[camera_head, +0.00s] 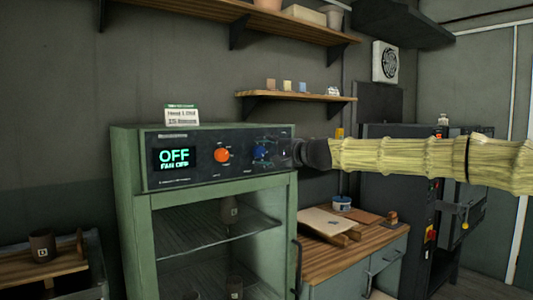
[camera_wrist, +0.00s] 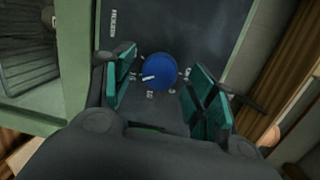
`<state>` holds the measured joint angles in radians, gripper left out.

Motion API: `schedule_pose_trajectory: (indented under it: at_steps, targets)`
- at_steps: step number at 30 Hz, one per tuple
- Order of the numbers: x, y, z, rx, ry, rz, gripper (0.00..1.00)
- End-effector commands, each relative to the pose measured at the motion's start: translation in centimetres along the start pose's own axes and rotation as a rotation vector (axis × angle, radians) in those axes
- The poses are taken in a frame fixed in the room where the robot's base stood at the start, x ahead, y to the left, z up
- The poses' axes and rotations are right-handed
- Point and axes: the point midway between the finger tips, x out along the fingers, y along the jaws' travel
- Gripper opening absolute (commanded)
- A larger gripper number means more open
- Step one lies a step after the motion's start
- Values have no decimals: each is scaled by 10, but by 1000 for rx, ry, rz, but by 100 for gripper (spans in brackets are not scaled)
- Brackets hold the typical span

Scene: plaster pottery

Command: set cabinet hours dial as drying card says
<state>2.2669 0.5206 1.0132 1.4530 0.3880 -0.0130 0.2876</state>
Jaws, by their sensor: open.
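The green drying cabinet (camera_head: 122,200) has a dark panel with a lit display (camera_head: 174,158) reading OFF and FAN OFF. An orange dial (camera_head: 222,155) is mid-panel. The blue dial (camera_head: 261,152) is to its right; in the wrist view the blue dial (camera_wrist: 160,68) shows a white pointer toward lower left, with tick labels too small to read. The drying card (camera_head: 181,115) stands on the cabinet; its small print is illegible. My gripper (camera_head: 286,153) is open at the panel's right end. In the wrist view its fingers frame the blue dial; I cannot tell whether they touch it.
Brown pots stand behind the cabinet's glass and a mug (camera_head: 42,245) is on the left bench. A wooden counter (camera_head: 320,262) with boards is at right. A small shelf (camera_head: 300,96) is above the panel.

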Motion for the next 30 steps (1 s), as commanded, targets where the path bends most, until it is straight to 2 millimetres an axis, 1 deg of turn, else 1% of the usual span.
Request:
schedule_pose_trajectory:
  at_steps: [4, 8, 21, 25, 30]
  targets:
    - [-6, 0, 0, 0, 0, 0, 57]
    - [-20, 0, -1, 0, 0, 0, 57]
    - [-92, -1, -2, 0, 1, -1, 57]
    - [-108, -1, -2, 0, 1, -2, 57]
    - [-118, 0, -1, 0, 0, 0, 57]
